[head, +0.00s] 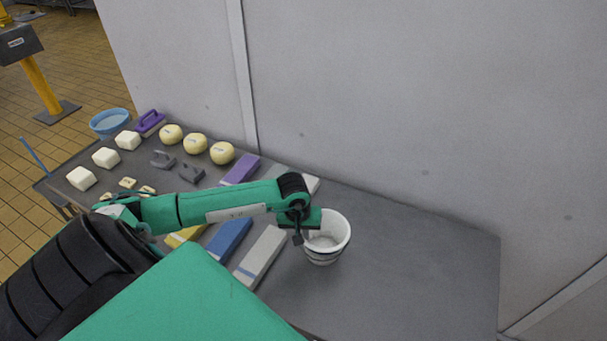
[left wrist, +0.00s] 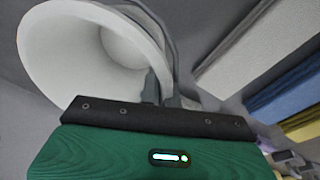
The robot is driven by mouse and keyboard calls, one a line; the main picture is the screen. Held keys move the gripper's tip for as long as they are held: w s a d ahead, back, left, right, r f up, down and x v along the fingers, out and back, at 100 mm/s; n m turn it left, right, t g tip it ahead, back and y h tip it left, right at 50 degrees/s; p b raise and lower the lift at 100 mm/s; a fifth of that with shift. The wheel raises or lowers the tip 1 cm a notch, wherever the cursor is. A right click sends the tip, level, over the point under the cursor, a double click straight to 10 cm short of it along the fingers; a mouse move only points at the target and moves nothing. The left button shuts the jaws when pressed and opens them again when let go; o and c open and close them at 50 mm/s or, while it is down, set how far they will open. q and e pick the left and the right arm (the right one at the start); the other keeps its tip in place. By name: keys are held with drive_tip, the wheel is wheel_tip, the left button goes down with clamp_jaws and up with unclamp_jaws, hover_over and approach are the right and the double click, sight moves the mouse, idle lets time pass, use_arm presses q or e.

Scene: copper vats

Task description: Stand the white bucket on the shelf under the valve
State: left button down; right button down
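The white bucket (head: 325,240) is at the right of the row of objects, over the dark grey table. It is open at the top, with dark bands around its lower part. My left gripper (head: 298,236) is at the bucket's left rim. In the left wrist view the bucket (left wrist: 75,50) shows its open mouth, and the gripper's dark fingers (left wrist: 162,90) sit close together, one inside the mouth and one outside, with the wall between them. Whether the bucket's base touches the table is hard to tell. No valve or shelf shows, and my right gripper is out of view.
The grey table (head: 420,255) is bare to the bucket's right, with a pale wall (head: 420,110) behind. Long blocks, including a blue one (head: 229,238) and a grey one (head: 260,256), lie left of the bucket. Cheeses (head: 196,143) and a blue bowl (head: 110,122) are farther left.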

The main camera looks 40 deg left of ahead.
use_arm(q)
drive_tip(key=c, duration=1.6)
unclamp_jaws()
drive_tip(key=shift+f, duration=0.1)
drive_tip(key=shift+c, duration=0.2)
